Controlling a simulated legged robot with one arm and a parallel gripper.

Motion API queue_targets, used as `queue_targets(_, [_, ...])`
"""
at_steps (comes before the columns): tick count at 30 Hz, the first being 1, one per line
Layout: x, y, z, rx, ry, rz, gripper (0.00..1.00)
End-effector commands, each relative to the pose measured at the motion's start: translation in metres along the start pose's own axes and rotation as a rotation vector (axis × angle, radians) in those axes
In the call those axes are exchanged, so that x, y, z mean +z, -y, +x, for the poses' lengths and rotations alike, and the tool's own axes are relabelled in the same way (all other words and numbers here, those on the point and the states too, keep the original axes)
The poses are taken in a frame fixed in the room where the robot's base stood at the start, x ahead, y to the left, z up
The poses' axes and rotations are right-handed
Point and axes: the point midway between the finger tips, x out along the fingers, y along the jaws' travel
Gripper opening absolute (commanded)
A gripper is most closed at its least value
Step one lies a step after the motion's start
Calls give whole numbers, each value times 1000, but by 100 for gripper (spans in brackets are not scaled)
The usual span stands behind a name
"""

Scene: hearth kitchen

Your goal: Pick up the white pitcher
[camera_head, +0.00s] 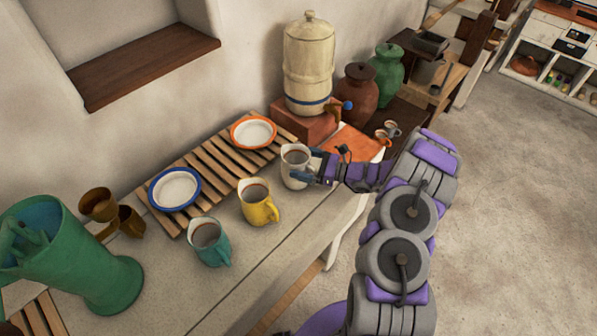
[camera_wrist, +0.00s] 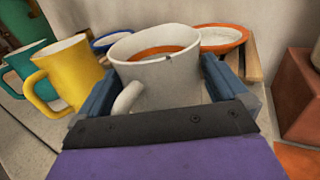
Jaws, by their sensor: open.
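My gripper (camera_head: 316,167) has come in from the right and is at the pitcher. In the wrist view the white pitcher (camera_wrist: 160,80) sits between the two blue fingers of my gripper (camera_wrist: 158,90), with its handle toward the palm. The fingers are open, one on each side of the body. Whether they touch it I cannot tell.
A yellow pitcher (camera_head: 258,203) and a teal pitcher (camera_head: 209,243) stand to the left. Behind is a wooden slatted rack (camera_head: 208,160) with a blue-rimmed plate (camera_head: 175,189) and an orange-rimmed plate (camera_head: 253,132). A cream dispenser (camera_head: 309,65) stands on a brick-red block (camera_head: 305,126).

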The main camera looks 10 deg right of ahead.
Motion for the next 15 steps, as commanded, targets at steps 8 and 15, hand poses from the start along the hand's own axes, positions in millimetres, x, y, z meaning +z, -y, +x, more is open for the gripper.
queue_targets(8, [0,0,0,0,0,0,82])
queue_targets(15, [0,0,0,0,0,1,59])
